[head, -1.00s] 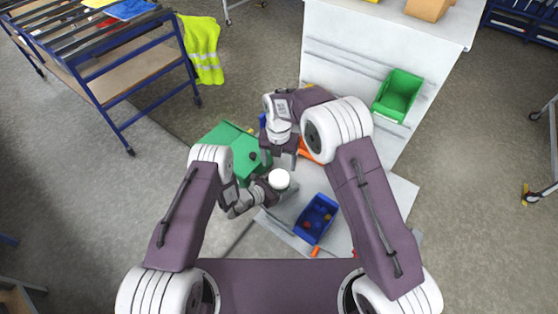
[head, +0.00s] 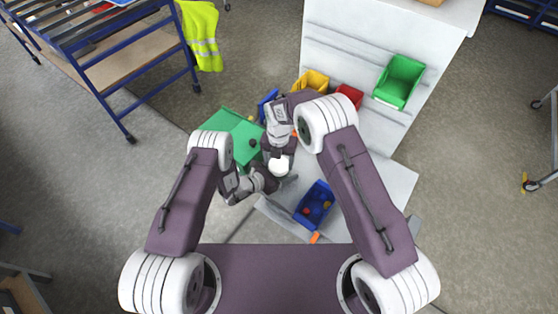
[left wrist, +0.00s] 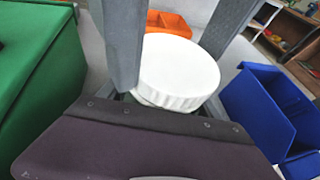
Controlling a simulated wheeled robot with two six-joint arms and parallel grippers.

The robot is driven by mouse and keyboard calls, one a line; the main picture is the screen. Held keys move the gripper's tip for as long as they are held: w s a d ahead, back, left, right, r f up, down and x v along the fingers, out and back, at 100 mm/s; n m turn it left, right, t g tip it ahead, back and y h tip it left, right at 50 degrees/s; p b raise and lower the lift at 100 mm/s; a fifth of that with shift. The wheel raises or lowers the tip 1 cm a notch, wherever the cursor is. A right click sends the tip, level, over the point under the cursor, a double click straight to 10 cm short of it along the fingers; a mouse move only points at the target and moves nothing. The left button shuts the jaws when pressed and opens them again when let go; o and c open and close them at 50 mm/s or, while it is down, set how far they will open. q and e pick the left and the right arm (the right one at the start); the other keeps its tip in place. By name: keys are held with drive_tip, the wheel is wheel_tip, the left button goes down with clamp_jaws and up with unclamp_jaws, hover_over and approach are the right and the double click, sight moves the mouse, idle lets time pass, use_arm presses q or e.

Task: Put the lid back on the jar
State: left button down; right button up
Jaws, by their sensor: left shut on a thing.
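The round white lid (head: 279,165) shows at the left gripper, in the middle of the head view. In the left wrist view the lid (left wrist: 179,72) has a ridged edge and looks level. My left gripper (head: 268,180) is shut just beneath it; the jar body is hidden, so I cannot tell how the lid seats. My right gripper (head: 279,154) is directly above the lid. Its two grey fingers (left wrist: 170,65) come down on either side of the lid in the left wrist view. I cannot tell whether they press on it.
A green box (head: 232,127) is left of the grippers. A blue bin (head: 315,203) with small coloured pieces lies to the right. Yellow (head: 311,84), red (head: 349,94) and green (head: 399,81) bins stand farther back on the white bench (head: 385,160).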

drive_tip(key=c, duration=0.3)
drive_tip(key=m, duration=0.5)
drive_tip(key=shift+c, duration=0.3)
drive_tip(key=m, duration=0.5)
drive_tip(key=shift+m, duration=0.3)
drive_tip(key=m, duration=0.3)
drive_tip(key=o, duration=1.6)
drive_tip(key=shift+c, duration=0.2)
